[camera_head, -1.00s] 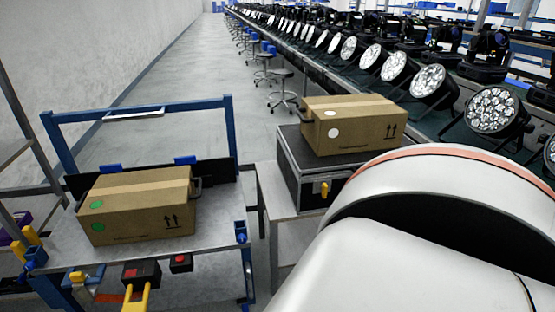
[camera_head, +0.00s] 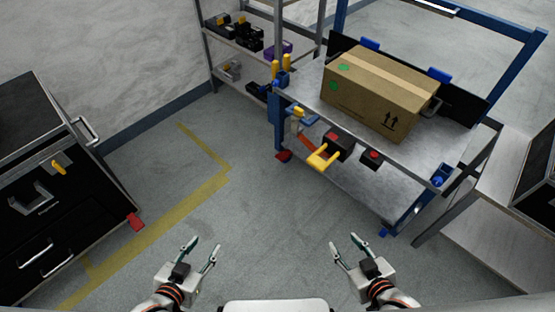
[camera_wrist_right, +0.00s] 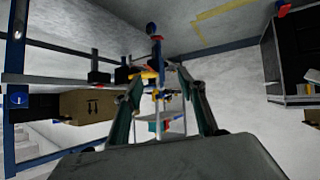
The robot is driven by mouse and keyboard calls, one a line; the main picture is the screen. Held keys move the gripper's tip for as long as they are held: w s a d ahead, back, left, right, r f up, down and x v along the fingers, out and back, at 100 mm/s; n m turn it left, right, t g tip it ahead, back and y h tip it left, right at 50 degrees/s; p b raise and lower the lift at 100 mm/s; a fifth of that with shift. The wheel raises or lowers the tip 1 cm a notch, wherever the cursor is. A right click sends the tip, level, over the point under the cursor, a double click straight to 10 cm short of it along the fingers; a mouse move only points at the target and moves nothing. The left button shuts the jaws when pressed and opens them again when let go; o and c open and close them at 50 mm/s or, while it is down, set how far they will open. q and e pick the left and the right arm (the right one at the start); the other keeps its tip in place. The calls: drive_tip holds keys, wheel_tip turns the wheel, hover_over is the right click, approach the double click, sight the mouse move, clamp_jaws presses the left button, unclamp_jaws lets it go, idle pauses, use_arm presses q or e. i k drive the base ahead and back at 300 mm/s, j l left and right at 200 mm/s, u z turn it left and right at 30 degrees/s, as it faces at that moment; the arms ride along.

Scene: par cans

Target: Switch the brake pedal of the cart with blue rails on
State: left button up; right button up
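The cart with blue rails (camera_head: 537,45) stands at the upper right of the head view. A small red pedal (camera_head: 283,156) shows low by its left leg, and a small blue piece (camera_head: 384,232) low by its near right leg. I cannot tell whether either is pressed. My left gripper (camera_head: 202,245) is open and empty at the bottom, left of the cart. My right gripper (camera_head: 345,243) is open and empty below the cart in the picture, apart from it. Its spread fingers also show in the right wrist view (camera_wrist_right: 160,75).
A black drawer cabinet (camera_head: 75,190) with a red pedal (camera_head: 134,221) stands left. A shelf rack (camera_head: 243,55) is behind. Grey floor with yellow lines (camera_head: 190,200) is clear between.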

sight(282, 156)
drive_tip(key=i+j, duration=0.3)
drive_tip(key=j, duration=0.25)
drive_tip(key=i+j+u, duration=0.1)
drive_tip(key=i+j, duration=0.25)
drive_tip(key=j, duration=0.2)
drive_tip(key=i+j, duration=0.35)
drive_tip(key=j, duration=0.15)
drive_tip(key=k+u, duration=0.05)
